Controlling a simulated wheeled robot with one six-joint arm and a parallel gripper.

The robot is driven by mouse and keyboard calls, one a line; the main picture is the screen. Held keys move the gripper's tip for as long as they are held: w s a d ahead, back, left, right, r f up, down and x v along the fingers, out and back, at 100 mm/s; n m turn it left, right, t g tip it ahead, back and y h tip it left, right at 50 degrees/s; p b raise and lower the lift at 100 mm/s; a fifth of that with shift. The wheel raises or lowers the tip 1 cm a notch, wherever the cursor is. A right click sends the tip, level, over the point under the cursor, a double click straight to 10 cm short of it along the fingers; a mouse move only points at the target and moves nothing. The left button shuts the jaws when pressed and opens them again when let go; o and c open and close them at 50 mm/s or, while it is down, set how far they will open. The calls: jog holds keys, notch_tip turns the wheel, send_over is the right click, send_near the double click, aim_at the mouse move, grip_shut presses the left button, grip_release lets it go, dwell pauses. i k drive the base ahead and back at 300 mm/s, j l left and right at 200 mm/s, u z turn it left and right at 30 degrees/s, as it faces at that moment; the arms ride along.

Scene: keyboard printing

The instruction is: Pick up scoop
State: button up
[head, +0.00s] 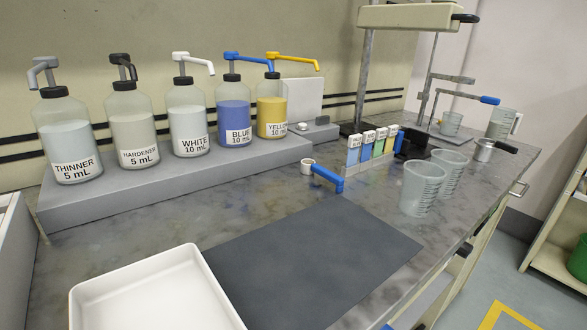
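A small scoop with a pale round cup (308,167) and a blue handle (327,179) lies on the grey marbled worktop (265,190). It is just behind the dark mat, and its handle points right and toward the front. Nothing covers it. My gripper does not show in this view.
A white tray (150,295) and a dark mat (320,260) lie in front. Pump bottles, including a blue one (234,118), stand on a grey step (200,165) behind. Clear cups (421,190) and a strip rack (370,152) stand right of the scoop.

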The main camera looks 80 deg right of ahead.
aim_at(308, 166)
jog(key=z, duration=2.25)
